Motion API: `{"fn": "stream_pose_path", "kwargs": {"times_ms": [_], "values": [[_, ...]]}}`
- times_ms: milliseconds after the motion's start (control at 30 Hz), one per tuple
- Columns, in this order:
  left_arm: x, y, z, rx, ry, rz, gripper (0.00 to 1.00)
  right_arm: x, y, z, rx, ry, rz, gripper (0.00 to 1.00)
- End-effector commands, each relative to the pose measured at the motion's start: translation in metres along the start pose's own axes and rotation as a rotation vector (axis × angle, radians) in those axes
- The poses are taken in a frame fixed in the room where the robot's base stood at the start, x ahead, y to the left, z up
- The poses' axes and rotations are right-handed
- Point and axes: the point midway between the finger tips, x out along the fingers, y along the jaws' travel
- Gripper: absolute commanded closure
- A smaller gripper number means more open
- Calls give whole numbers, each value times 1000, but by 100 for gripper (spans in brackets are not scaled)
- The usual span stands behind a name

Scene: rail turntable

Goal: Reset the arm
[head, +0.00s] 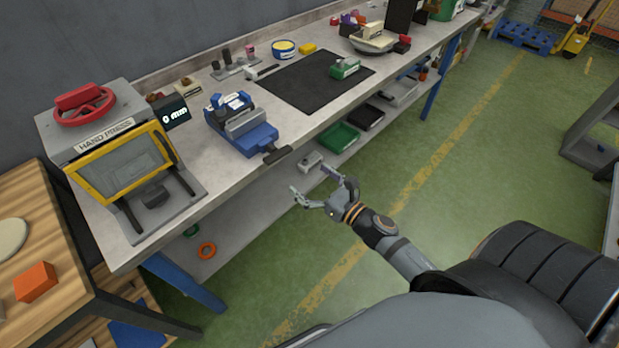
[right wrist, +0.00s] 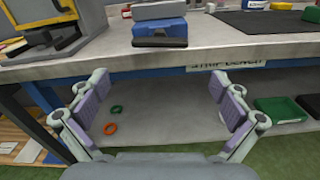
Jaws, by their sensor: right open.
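My right gripper (head: 314,187) is open and empty in the head view. It hangs in front of the workbench (head: 190,206), below the level of its top and apart from it. In the right wrist view its two fingers (right wrist: 163,108) are spread wide, with the bench edge and the lower shelf beyond them. The right forearm reaches in from the lower right of the head view. My left gripper is not in view.
On the bench stand a hand press (head: 110,160), a blue vise (head: 240,125) with its handle past the front edge, and a black mat (head: 300,85). A wooden table (head: 40,250) with an orange block (head: 35,282) is at left. Green floor (head: 440,185) lies clear at right.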

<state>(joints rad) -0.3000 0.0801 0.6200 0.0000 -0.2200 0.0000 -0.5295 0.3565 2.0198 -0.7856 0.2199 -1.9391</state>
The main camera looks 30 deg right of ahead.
Motion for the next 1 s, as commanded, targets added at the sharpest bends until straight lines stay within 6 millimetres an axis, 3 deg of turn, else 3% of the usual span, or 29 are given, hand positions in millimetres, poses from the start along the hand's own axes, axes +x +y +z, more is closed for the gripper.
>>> {"fn": "stream_pose_path", "kwargs": {"times_ms": [467, 567, 667, 767, 900, 1000], "values": [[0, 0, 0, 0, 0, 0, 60, 0, 0, 0, 1, 0, 0, 0], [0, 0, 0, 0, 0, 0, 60, -1, -7, -11, 50, 17, -21, 0], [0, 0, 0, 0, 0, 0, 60, -7, -32, -53, 253, 76, -107, 0], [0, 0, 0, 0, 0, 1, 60, -25, -68, -125, 603, 149, -275, 0], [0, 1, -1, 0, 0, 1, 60, -75, -102, -236, 1134, 192, -588, 0], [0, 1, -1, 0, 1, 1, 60, -123, -109, -311, 1488, 164, -848, 0]]}}
